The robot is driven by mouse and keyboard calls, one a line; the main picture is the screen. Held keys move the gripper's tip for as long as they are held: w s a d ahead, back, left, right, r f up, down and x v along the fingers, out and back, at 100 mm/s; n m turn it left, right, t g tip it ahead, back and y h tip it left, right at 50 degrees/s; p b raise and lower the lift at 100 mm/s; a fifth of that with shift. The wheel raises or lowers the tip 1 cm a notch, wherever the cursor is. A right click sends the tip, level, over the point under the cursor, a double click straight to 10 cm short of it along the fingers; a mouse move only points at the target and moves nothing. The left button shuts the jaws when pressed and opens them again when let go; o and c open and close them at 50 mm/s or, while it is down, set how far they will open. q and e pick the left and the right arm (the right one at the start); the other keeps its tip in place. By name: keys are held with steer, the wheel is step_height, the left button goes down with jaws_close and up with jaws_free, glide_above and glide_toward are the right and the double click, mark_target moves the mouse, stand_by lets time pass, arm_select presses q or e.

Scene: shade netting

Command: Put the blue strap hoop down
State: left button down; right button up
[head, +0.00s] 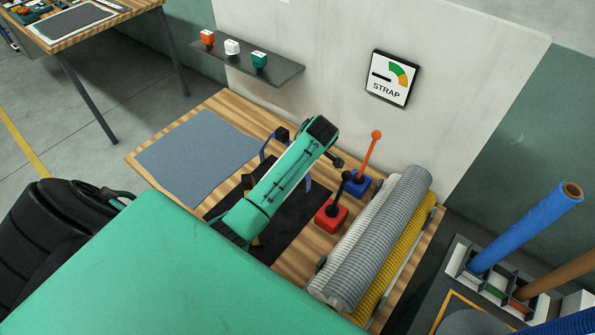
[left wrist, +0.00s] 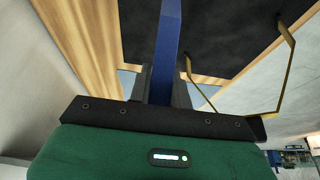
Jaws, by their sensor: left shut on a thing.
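The blue strap hoop shows in the head view (head: 265,150) as bits of blue on both sides of my green left arm, which hides most of it. In the left wrist view my left gripper (left wrist: 163,82) is shut on the blue strap (left wrist: 168,40), which runs up between its dark fingers. In the head view the fingers are hidden behind the arm. A black mat (head: 288,222) lies below; I cannot tell whether the hoop touches it. My right gripper is not in view.
A blue-grey mat (head: 195,160) lies clear on the wooden table's left. To the right stand a red lever box (head: 331,217), a blue one (head: 360,186), and grey (head: 375,245) and yellow (head: 405,250) rolls. A STRAP gauge sign (head: 390,78) and small shelf (head: 285,75) are behind.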

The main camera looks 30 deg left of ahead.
arm_select(q)
step_height(320, 180, down, 6)
steer(key=shift+r+p, duration=0.1)
steer(key=shift+p, duration=0.3)
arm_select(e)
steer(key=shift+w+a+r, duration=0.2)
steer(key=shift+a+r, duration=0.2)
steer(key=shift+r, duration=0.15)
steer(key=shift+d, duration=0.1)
arm_select(q)
steer(key=c, duration=1.3)
jaws_free()
steer(key=shift+f, duration=0.2)
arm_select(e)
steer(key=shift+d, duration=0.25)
arm_select(q)
steer(key=shift+r, duration=0.15)
steer(key=b+v, duration=0.2)
steer(key=v, duration=0.9)
steer(key=shift+d+r, duration=0.15)
steer(key=shift+r, duration=0.35)
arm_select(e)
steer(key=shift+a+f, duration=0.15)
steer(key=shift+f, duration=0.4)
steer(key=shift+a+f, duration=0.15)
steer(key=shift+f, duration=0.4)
